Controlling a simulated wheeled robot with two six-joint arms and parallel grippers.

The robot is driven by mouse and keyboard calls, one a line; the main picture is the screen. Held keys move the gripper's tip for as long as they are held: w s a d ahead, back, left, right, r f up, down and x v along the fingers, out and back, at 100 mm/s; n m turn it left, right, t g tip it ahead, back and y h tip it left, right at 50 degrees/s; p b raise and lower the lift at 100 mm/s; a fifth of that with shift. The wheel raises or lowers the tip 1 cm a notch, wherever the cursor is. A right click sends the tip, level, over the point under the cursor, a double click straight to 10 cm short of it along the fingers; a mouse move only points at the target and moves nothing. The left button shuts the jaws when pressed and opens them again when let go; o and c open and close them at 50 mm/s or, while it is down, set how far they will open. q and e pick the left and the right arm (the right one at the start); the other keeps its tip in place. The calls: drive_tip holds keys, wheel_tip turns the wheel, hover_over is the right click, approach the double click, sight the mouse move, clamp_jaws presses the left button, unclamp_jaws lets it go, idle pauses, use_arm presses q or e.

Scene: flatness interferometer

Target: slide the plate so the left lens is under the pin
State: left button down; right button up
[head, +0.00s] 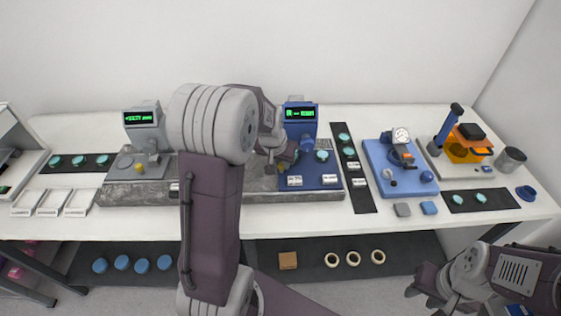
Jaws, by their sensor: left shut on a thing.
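The blue plate (325,180) lies on the grey stone slab at the middle of the bench, below a blue gauge head (300,125) with a green-lit display. A teal lens (322,155) shows on the plate's right part, and two white labels lie along its front edge. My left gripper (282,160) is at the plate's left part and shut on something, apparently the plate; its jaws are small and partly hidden. The left lens and the pin cannot be made out behind my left wrist. My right gripper (430,287) is off the bench at the lower right, away from the plate.
A grey gauge (145,125) stands left on the slab (140,197). A black strip (350,165) with teal discs lies right of the plate, then a blue fixture (375,180) with a dial. White trays (50,202) sit at left. My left arm covers the middle.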

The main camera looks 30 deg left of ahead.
use_arm(q)
drive_tip(key=c, duration=1.6)
unclamp_jaws()
drive_tip(key=shift+w+d+r, duration=0.1)
drive_tip(key=o, duration=0.3)
drive_tip(key=shift+w+d, duration=0.1)
drive_tip(key=shift+d, duration=0.25)
drive_tip(key=shift+a, duration=0.2)
drive_tip(key=shift+s+a+r, duration=0.1)
drive_tip(key=shift+s+r, duration=0.1)
drive_tip(key=v, duration=0.8)
drive_tip(key=shift+r, duration=0.25)
drive_tip(key=shift+d, duration=0.3)
